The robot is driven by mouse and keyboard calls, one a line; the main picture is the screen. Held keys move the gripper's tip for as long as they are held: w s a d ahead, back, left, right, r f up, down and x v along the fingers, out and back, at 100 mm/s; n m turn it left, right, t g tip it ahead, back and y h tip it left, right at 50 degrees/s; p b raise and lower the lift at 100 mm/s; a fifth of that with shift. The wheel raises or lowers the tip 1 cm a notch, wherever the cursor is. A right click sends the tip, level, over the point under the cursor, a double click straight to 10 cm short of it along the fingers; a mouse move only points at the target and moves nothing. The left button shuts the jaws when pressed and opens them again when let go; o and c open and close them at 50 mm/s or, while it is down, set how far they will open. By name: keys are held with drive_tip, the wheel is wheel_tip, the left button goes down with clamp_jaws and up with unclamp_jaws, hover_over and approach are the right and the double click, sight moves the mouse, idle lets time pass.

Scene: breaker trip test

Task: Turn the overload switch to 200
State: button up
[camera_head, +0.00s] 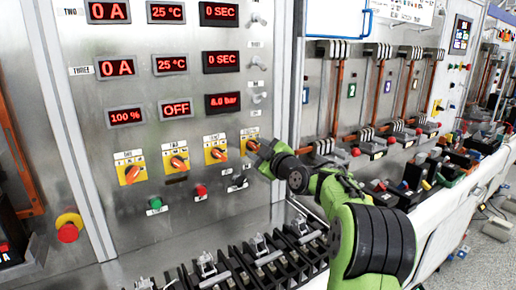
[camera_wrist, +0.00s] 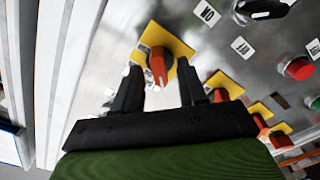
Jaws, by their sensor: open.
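A row of orange rotary switches on yellow plates runs across the grey metal panel. The rightmost switch (camera_head: 252,145) is partly covered by my gripper (camera_head: 263,155); it also shows in the wrist view (camera_wrist: 158,66). There its orange handle lies between the two black fingertips of my gripper (camera_wrist: 160,85), with gaps on both sides. My gripper is open. The other switches (camera_head: 132,174), (camera_head: 178,163), (camera_head: 215,154) stand to its left in the head view. I cannot read which one is the overload switch. A red display (camera_head: 125,116) reads 100 %.
Green (camera_head: 155,203) and red (camera_head: 200,191) push buttons sit below the switches. A red emergency stop (camera_head: 68,228) is at the left. Black breaker blocks (camera_head: 265,257) line the bench below. Lever switches (camera_head: 259,97) are above my gripper. A panel edge (camera_head: 290,80) stands to the right.

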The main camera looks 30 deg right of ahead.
clamp_jaws()
drive_tip(key=shift+m, duration=0.3)
drive_tip(key=m, duration=0.3)
drive_tip(key=shift+m+b, duration=0.3)
drive_tip(key=shift+b, duration=0.1)
drive_tip(key=m, duration=0.4)
drive_tip(key=shift+d+m, duration=0.1)
drive_tip(key=shift+m, duration=0.2)
drive_tip(key=m+p, duration=0.1)
drive_tip(key=m, duration=0.4)
drive_tip(key=shift+d+p, duration=0.1)
drive_tip(key=shift+p, duration=0.3)
drive_tip(key=shift+m+p, duration=0.65)
drive_tip(key=shift+m, duration=1.35)
drive_tip(key=shift+f, duration=0.1)
